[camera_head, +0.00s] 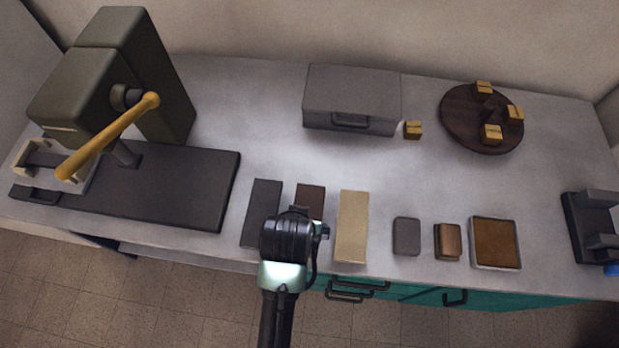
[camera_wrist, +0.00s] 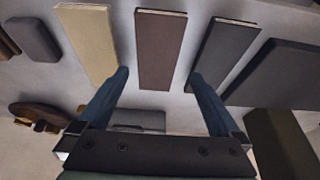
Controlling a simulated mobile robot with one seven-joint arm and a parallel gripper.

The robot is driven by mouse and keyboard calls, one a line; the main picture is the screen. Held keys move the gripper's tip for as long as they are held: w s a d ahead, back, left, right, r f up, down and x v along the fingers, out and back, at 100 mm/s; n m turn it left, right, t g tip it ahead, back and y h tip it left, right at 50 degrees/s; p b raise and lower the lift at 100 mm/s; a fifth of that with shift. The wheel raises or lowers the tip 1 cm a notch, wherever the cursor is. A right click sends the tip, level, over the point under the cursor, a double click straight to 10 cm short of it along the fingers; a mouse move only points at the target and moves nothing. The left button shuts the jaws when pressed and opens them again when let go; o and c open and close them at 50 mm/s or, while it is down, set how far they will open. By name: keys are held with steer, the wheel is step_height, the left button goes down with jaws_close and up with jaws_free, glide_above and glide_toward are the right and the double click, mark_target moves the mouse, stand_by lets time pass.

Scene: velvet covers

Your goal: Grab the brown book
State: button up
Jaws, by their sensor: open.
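The brown book (camera_head: 310,200) lies flat on the grey counter between a dark grey book and a tan book. In the head view my gripper and wrist cover its near part. In the wrist view the whole brown book (camera_wrist: 160,48) shows, upright in the picture, beyond and between my fingertips. My gripper (camera_wrist: 160,78) is open and empty, its two blue-grey fingers spread wider than the brown book. The left fingertip is near the tan book (camera_wrist: 88,42) and the right one overlaps the dark grey book (camera_wrist: 225,52) in the picture. I cannot tell the height above the counter.
A press with a yellow handle (camera_head: 110,135) stands at left on a dark base (camera_head: 190,185). A grey case (camera_head: 350,100) and a round wooden board (camera_head: 460,115) with small yellow blocks are at the back. Small blocks (camera_head: 406,236) and a tray (camera_head: 495,265) lie right.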

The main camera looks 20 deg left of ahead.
steer(key=shift+w+x, duration=0.2)
steer(key=shift+x, duration=1.65)
steer(key=shift+w+x, duration=0.25)
steer(key=shift+x, duration=1.55)
steer(key=shift+r, duration=0.15)
steer(key=c, duration=1.2)
